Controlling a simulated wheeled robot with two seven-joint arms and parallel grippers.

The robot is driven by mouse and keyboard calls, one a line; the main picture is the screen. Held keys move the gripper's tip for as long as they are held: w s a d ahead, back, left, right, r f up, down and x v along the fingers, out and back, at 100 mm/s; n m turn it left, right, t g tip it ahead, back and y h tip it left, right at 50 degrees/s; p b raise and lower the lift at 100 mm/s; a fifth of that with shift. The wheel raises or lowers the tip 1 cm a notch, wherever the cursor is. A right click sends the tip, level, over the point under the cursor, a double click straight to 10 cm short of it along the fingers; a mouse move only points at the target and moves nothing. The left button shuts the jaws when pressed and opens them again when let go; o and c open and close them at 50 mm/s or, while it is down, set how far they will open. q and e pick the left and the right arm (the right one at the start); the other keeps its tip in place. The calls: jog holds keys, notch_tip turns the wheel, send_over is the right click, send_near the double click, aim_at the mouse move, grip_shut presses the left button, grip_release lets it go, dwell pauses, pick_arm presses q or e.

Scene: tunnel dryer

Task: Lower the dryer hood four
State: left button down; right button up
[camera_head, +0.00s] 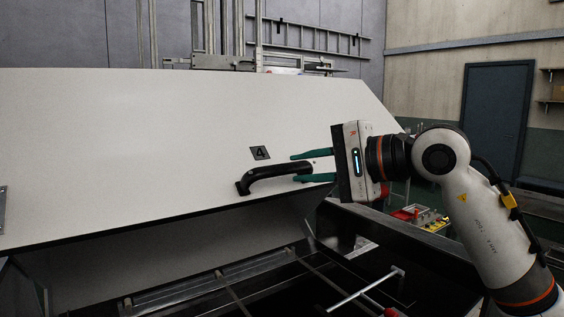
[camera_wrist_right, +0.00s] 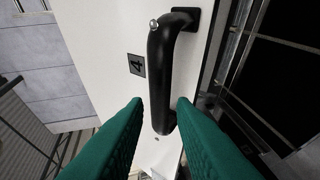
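The white dryer hood (camera_head: 150,140) stands raised and tilted over a dark opening in the head view. The black bar handle (camera_head: 262,176) is below the plate, near the hood's lower edge. My right gripper (camera_head: 302,167) is open, its two green fingers at the right end of the handle. In the right wrist view, the handle (camera_wrist_right: 165,75) runs between and ahead of the open fingers; I cannot tell whether they touch it. My left gripper is not in view.
Below the hood is an open dark bay with metal rails (camera_head: 235,298). A dark frame (camera_head: 400,240) runs beneath my right arm. A red and yellow box (camera_head: 425,217) stands behind it. A dark door (camera_head: 497,115) is in the back wall.

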aim_at(287, 170)
jog(key=p+x, duration=0.1)
jog(key=x, duration=0.4)
jog(key=shift+w+a, duration=0.1)
jog(key=shift+a, duration=0.05)
grip_shut()
jog(key=shift+f, duration=0.1)
